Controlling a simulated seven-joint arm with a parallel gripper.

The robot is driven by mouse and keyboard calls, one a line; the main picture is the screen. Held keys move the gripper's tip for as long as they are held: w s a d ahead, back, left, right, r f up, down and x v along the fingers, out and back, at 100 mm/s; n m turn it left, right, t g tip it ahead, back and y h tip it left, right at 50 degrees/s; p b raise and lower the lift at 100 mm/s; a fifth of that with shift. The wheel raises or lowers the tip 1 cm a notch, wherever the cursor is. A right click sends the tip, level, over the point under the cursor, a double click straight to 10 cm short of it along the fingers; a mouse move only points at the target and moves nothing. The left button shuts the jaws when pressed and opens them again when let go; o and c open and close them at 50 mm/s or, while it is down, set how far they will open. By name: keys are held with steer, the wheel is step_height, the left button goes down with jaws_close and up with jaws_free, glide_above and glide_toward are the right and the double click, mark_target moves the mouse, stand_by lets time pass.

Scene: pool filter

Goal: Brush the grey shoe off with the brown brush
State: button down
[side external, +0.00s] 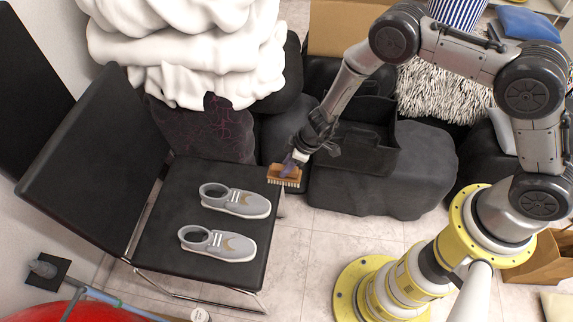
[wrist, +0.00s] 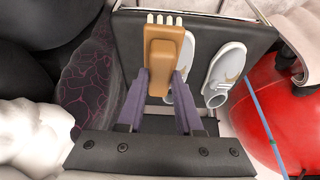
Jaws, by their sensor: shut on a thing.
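The brown brush (side external: 284,175) has pale bristles and is held in my gripper (side external: 292,163), just off the right edge of the black chair seat. In the wrist view the brush (wrist: 165,52) sits between the two purple fingers of my gripper (wrist: 161,85), with white bristle tufts at its top end. Two grey shoes with white soles lie on the seat. The farther shoe (side external: 236,200) is closer to the brush, and the nearer shoe (side external: 218,243) is below it in the picture. The brush is apart from both shoes. The wrist view shows both shoes, one partly hidden behind the brush.
The black chair (side external: 180,182) has its backrest on the left. A dark bag (side external: 365,150) stands right of the brush. White piled cloth (side external: 200,50) rises behind the chair. A red round object (side external: 50,312) is at bottom left. Tiled floor (side external: 310,260) is clear in front.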

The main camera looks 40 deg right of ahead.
steer(key=shift+a+r, duration=0.1)
steer(key=shift+a, duration=0.35)
steer(key=a+r+n+g+y, duration=0.1)
steer(key=a+r+n+g, duration=0.1)
steer(key=a+n, duration=0.35)
steer(key=a+r+n+g+y, duration=0.1)
steer(key=a+r+n, duration=0.2)
steer(key=a, duration=0.5)
steer(key=s+a+f+n+g+h, duration=0.1)
steer(key=s+a+f+n+g, duration=0.1)
steer(key=s+a+n, duration=0.3)
steer(key=s+a+f+n+g+h, duration=0.1)
steer(key=s+a+f+n, duration=0.15)
steer(key=a+n, duration=0.3)
steer(key=shift+m, duration=0.5)
steer(key=shift+w+a+f, duration=0.1)
steer(key=shift+a+f, duration=0.05)
steer(key=shift+f, duration=1.7)
steer(key=shift+w+a+f, duration=0.1)
steer(key=shift+a+f, duration=0.05)
steer(key=shift+f, duration=1.7)
steer(key=shift+w+d+f, duration=0.3)
steer(key=shift+w+d, duration=0.15)
steer(key=shift+d, duration=0.05)
steer(key=shift+w+d, duration=1.75)
steer(key=shift+d, duration=0.15)
steer(key=shift+s+a, duration=2.2)
steer(key=shift+a, duration=0.2)
step_height(320, 180, up, 8)
